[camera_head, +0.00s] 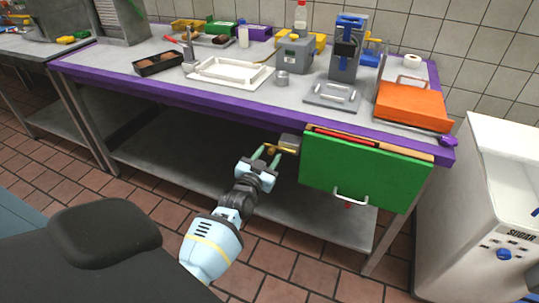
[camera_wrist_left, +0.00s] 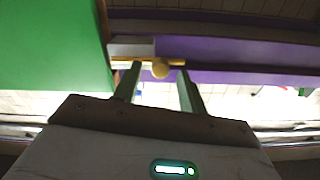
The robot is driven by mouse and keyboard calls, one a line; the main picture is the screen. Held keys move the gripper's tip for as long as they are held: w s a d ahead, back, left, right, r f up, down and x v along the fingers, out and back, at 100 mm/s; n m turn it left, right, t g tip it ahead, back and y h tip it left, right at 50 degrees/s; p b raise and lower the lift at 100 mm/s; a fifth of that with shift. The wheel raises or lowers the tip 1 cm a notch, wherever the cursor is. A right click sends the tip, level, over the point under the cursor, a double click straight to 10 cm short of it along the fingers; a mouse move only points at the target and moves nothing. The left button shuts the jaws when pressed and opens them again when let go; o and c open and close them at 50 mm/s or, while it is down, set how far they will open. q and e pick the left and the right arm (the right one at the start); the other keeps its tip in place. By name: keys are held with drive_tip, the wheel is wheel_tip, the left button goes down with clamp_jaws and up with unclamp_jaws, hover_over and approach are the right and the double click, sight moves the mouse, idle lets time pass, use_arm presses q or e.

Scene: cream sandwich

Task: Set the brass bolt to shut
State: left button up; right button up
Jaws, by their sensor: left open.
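The brass bolt (camera_head: 283,149) is a small brass bar with a round knob, beside a grey block (camera_head: 289,140) at the left edge of a green front panel (camera_head: 360,171) under the table. In the left wrist view the bar and its knob (camera_wrist_left: 160,70) lie across the picture, the knob between my fingertips. My left gripper (camera_head: 266,152) is open, its green fingers on either side of the knob. I cannot tell whether they touch it. The green panel also fills the left of the wrist view (camera_wrist_left: 50,45). My right gripper is out of view.
The purple-edged table (camera_head: 225,108) stands above the bolt. The green panel has a silver handle (camera_head: 350,197) low on its front. A lower shelf (camera_head: 205,163) lies behind my gripper. A white machine (camera_head: 470,225) stands at the right. The tiled floor left of my arm is clear.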

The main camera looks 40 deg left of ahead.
use_arm(q)
drive_tip(key=shift+w+a, duration=0.15)
drive_tip(key=shift+w, duration=0.55)
drive_tip(key=shift+c, duration=0.3)
clamp_jaws()
